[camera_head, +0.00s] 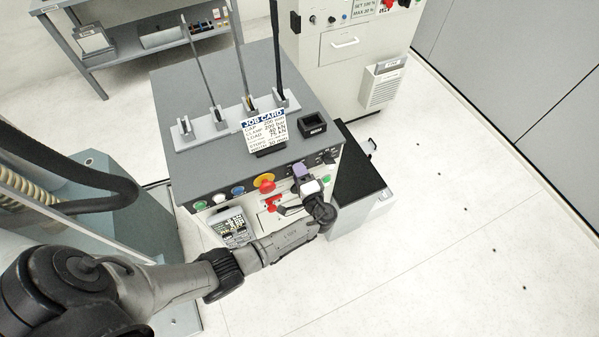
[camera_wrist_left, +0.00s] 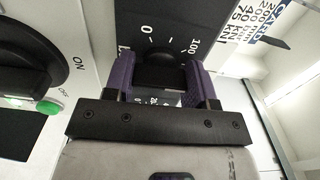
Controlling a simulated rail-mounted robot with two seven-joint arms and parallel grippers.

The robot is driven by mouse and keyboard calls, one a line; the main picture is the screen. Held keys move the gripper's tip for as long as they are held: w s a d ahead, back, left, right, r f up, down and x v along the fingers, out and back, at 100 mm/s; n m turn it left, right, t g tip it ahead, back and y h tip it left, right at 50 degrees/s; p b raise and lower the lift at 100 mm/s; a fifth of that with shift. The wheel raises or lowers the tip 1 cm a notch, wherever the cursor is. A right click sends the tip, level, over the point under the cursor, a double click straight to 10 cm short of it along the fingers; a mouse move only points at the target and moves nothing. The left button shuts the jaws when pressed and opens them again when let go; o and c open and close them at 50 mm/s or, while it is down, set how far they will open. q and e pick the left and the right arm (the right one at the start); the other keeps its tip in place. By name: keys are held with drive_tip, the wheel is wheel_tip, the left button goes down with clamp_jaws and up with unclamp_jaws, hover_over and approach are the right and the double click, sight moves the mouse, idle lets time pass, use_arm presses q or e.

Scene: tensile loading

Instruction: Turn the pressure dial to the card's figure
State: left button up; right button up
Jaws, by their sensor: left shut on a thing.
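My left gripper (camera_head: 301,171) is at the front panel of the grey cabinet, right of the red and yellow button. In the left wrist view its two purple fingers (camera_wrist_left: 161,82) are shut on the black pressure dial (camera_wrist_left: 160,68), one on each side. A white scale surrounds the dial, with 0 and 100 readable; its pointer is not clear. The dial is hidden behind the gripper in the head view. The white job card (camera_head: 265,131) stands tilted on the cabinet top, with a line that seems to read clamp 200 bar. My right gripper is not in view.
A red and yellow button (camera_head: 266,183), a red handle (camera_head: 272,203) and a handheld display unit (camera_head: 232,229) are on the cabinet front. A black ON/OFF switch (camera_wrist_left: 40,50) is beside the dial. A rack with upright rods (camera_head: 222,122) stands on top.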

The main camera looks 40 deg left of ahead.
use_arm(q)
drive_tip(key=m+p, duration=0.1)
drive_tip(key=m, duration=0.4)
drive_tip(key=shift+r+p, duration=0.1)
drive_tip(key=shift+p, duration=0.25)
drive_tip(key=shift+m+p, duration=0.4)
drive_tip(key=shift+m, duration=1)
drive_tip(key=shift+m, duration=0.3)
drive_tip(key=o, duration=0.9)
drive_tip(key=shift+o, duration=0.2)
drive_tip(key=b+v, duration=0.1)
drive_tip(key=v, duration=1.3)
drive_tip(key=shift+b, duration=0.4)
drive_tip(key=shift+a, duration=0.1)
